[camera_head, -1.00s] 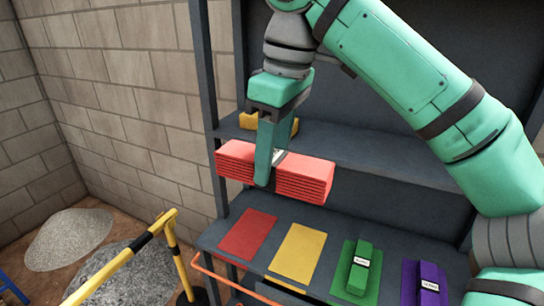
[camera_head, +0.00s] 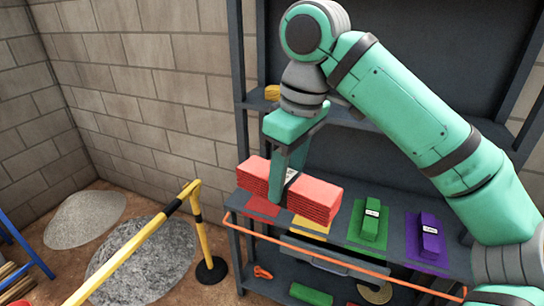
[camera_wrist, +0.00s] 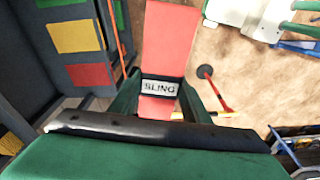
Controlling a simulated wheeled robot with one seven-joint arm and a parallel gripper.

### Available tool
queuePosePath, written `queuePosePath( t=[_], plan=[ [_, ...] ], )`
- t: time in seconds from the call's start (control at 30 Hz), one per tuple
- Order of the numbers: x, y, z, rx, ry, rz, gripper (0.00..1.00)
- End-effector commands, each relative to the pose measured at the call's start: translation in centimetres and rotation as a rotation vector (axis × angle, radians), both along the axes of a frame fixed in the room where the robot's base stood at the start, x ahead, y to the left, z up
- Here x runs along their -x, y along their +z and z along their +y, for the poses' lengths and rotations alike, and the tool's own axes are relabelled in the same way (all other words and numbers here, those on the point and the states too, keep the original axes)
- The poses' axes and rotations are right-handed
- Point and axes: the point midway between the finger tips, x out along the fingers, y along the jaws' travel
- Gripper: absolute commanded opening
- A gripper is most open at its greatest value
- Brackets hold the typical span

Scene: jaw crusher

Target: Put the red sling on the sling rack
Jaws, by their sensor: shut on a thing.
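My gripper (camera_head: 283,178) is shut on the red sling (camera_head: 316,198), a folded stack of flat red layers. In the wrist view the red sling (camera_wrist: 170,45) shows a white label reading SLING between the fingers. In the head view the sling hangs over the front part of the sling rack shelf (camera_head: 340,243), above the red patch (camera_head: 263,206) and partly covering the yellow patch (camera_head: 311,229). Whether it touches the shelf cannot be told. A green sling (camera_head: 371,219) lies on the green patch and a purple sling (camera_head: 430,240) on the purple patch.
An orange rail (camera_head: 330,262) runs along the shelf's front. A yellow barrier post (camera_head: 197,225) stands to the left, near gravel piles (camera_head: 145,262). A yellow item (camera_head: 272,92) sits on the upper shelf. A lower shelf holds a green item (camera_head: 311,294).

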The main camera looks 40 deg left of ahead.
Motion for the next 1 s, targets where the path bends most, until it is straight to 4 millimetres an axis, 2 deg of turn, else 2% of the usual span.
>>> queuePosePath(
  t=[0.27, 0.37, 1.0],
  plan=[
    [-2.0, -6.5, -2.7, 0.0, -0.164, 0.003, 0.06],
    [-3.0, -9.9, -4.1, -0.001, -0.251, 0.004, 0.06],
    [-10.5, -36.5, -14.7, -0.027, -0.967, 0.013, 0.06]
  ],
)
